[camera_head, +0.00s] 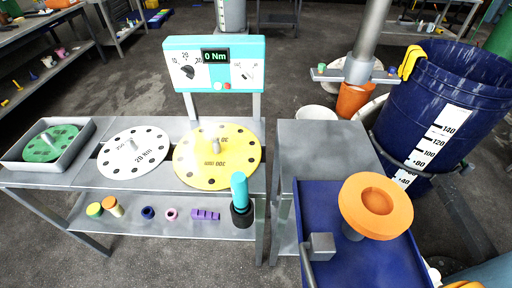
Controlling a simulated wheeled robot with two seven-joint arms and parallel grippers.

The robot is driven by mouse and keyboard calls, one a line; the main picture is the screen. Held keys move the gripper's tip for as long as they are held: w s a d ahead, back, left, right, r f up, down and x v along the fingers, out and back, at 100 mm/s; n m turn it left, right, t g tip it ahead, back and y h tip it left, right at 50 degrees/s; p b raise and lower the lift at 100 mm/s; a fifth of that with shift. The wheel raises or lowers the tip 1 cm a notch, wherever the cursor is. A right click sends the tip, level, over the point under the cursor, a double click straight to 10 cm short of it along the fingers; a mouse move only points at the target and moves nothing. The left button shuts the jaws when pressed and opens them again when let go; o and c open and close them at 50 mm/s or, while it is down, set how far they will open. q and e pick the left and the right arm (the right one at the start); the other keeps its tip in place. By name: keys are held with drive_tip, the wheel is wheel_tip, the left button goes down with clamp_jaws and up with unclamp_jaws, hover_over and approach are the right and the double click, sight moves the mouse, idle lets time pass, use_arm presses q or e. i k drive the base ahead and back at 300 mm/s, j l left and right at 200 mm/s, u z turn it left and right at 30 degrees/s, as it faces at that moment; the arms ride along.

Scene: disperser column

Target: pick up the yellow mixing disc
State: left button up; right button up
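The yellow mixing disc (188,164) lies flat on the grey metal table, at the right end of a row of discs. It has holes around its rim, dark print that reads upside down, and a grey stub (216,144) at its centre. Nothing holds it. A teal-handled tool with a black lower end (240,190) stands at the table's front edge and overlaps the disc's lower right rim in the picture. Neither of my grippers is in view.
Left of it lie a white disc (118,165) and a green disc (62,150) in a grey tray. A torque panel (215,50) stands behind. A grey bench (320,140), a blue cart with an orange round top (355,205) and a blue drum (450,85) crowd the right.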

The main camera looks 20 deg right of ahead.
sight(206, 158)
drive_tip(key=z, duration=0.45)
drive_tip(key=j+z, duration=0.15)
drive_tip(key=z, duration=0.25)
drive_tip(key=j+z, duration=0.1)
drive_tip(key=z, duration=0.8)
drive_tip(key=j+z, duration=0.15)
drive_tip(key=z, duration=0.25)
drive_tip(key=k+z, duration=0.1)
drive_tip(key=z, duration=0.35)
drive_tip(key=k+j+z, duration=0.15)
drive_tip(key=z, duration=0.35)
drive_tip(key=k+j+z, duration=0.1)
drive_tip(key=z, duration=0.4)
drive_tip(key=k+z, duration=0.3)
drive_tip(key=z, duration=0.15)
drive_tip(key=k+j+u, duration=0.1)
drive_tip(key=k+u, duration=0.15)
drive_tip(key=k, duration=0.15)
drive_tip(key=u, duration=0.45)
drive_tip(key=j+u, duration=0.15)
drive_tip(key=u, duration=0.25)
drive_tip(key=k+u, duration=0.1)
drive_tip(key=u, duration=0.35)
drive_tip(key=j+u, duration=0.15)
drive_tip(key=u, duration=0.7)
drive_tip(key=j+u, duration=0.1)
drive_tip(key=u, duration=0.35)
drive_tip(key=i, duration=0.05)
